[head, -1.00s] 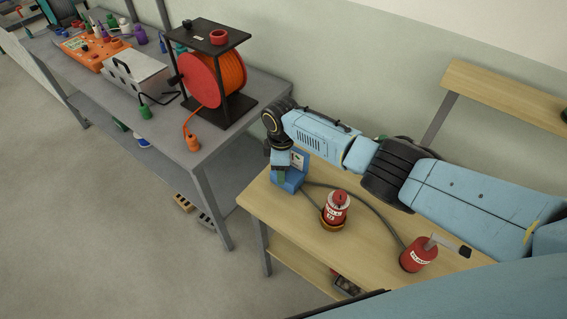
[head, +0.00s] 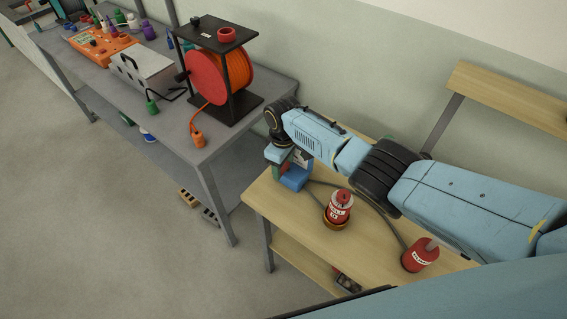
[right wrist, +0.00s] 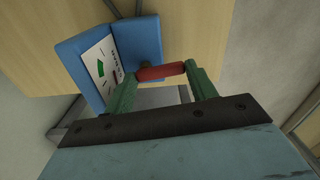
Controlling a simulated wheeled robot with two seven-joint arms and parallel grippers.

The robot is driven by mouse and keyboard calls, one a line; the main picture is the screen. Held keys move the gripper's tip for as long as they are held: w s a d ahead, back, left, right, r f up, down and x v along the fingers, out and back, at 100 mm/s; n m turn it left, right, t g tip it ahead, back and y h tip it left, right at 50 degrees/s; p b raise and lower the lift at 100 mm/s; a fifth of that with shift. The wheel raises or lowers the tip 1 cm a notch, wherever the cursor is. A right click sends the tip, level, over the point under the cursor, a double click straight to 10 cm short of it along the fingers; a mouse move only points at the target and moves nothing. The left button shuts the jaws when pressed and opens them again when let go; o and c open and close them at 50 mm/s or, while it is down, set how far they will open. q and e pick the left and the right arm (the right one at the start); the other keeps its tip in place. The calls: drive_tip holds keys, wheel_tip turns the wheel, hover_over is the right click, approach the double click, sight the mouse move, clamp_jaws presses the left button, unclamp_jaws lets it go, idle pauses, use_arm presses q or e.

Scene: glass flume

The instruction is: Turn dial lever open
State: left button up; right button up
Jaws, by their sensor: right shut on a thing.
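In the right wrist view the blue box (right wrist: 77,66) carries a white dial face (right wrist: 103,65) with a green wedge and a small red mark. A red lever handle (right wrist: 162,72) sticks out beside the dial. My right gripper (head: 281,167) reaches the box from above, and its two green fingers are shut on the lever, one at each end. The exact lever angle against the dial is hard to read. My left gripper is not in view.
Two red canisters stand on the wooden bench (head: 310,228), one in a brass-coloured ring (head: 337,215) and one farther right (head: 420,256). A grey hose runs behind them. A grey table with an orange cable reel (head: 218,75) stands at left. Floor lies between.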

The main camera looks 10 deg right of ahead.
drive_tip(key=o, duration=1)
